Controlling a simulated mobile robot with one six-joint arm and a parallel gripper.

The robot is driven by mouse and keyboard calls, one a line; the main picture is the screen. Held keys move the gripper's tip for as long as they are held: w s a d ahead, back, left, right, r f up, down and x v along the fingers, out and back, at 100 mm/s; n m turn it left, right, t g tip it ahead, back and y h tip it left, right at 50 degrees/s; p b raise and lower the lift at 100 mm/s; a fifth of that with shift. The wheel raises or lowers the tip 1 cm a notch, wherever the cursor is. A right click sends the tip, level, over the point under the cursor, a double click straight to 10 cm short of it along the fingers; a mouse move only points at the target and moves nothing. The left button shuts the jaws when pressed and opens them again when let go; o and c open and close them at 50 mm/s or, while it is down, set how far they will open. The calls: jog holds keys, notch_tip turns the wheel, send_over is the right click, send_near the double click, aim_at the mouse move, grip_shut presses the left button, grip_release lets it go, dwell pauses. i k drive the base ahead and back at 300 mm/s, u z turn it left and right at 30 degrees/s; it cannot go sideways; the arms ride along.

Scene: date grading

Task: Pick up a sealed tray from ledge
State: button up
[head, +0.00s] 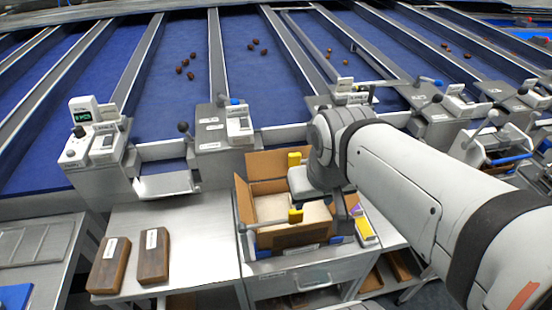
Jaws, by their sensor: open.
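My gripper (295,187) reaches in from the right over an open cardboard box (262,165). Its two yellow-tipped fingers are spread apart, one toward the back and one toward the front, with nothing visibly held. Pale flat items (272,208) lie inside the box, partly hidden by my gripper; I cannot tell whether they are sealed trays. The box sits on a metal cabinet top (285,265). No tray can be clearly made out on a ledge; a small bare metal shelf (165,186) juts out below the left lane.
Two labelled brown blocks (153,256) lie on the metal bench (205,245) left of the box. Yellow and purple items (363,226) stand right of it. Control units with levers (98,145) line the blue lanes (185,85), which carry scattered dates. The bench's middle is clear.

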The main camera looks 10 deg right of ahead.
aim_at(153, 258)
jog(key=u, duration=0.55)
jog(key=k, duration=0.9)
jog(key=u, duration=0.6)
jog(key=i, duration=1)
jog(key=u, duration=0.05)
